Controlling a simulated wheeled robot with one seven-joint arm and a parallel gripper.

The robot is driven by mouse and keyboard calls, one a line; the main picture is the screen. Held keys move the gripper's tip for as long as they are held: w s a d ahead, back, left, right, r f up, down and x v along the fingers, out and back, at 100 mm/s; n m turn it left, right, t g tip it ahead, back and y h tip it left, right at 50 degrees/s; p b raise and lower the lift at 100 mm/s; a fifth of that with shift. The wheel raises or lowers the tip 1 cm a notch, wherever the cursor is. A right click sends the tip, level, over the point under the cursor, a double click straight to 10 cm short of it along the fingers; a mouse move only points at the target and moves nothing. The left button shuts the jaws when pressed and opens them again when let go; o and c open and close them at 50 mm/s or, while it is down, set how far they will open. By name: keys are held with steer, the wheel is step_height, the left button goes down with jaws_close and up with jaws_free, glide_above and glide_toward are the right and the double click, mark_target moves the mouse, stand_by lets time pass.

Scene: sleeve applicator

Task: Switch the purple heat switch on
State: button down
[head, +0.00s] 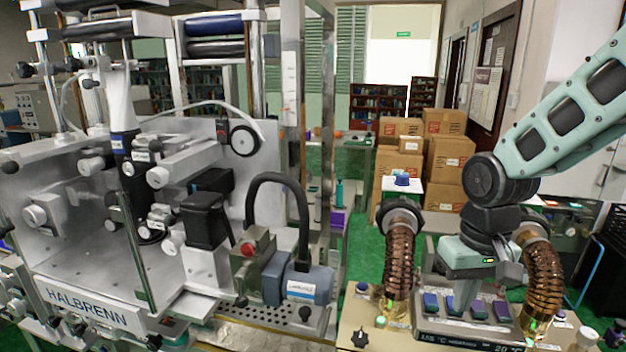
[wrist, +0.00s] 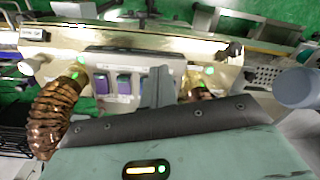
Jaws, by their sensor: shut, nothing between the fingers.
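In the wrist view the row runs the other way, and the purple switch (wrist: 102,83) is at the left. My gripper (head: 455,296) points down over the left-middle of the row. It is shut and empty; its fingers (wrist: 157,86) cover part of the row to the right of the purple switch. I cannot tell whether they touch.
Copper ribbed hoses rise on both sides of the panel, a left one (head: 399,262) and a right one (head: 541,280). A black knob (head: 360,338) sits at the front left. The large HALBRENN machine (head: 90,305) fills the left side.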

steer(key=s+a+f+n+b, duration=0.3)
steer(key=s+a, duration=0.2)
steer(key=s, duration=0.4)
steer(key=s+a+f+n+b, duration=0.3)
steer(key=s+a, duration=0.3)
steer(key=s, duration=0.3)
steer(key=shift+s+a+f+n+b, duration=0.25)
steer(key=shift+f+n+b, duration=0.1)
steer(key=shift+f+n, duration=0.15)
steer(key=shift+w, duration=0.1)
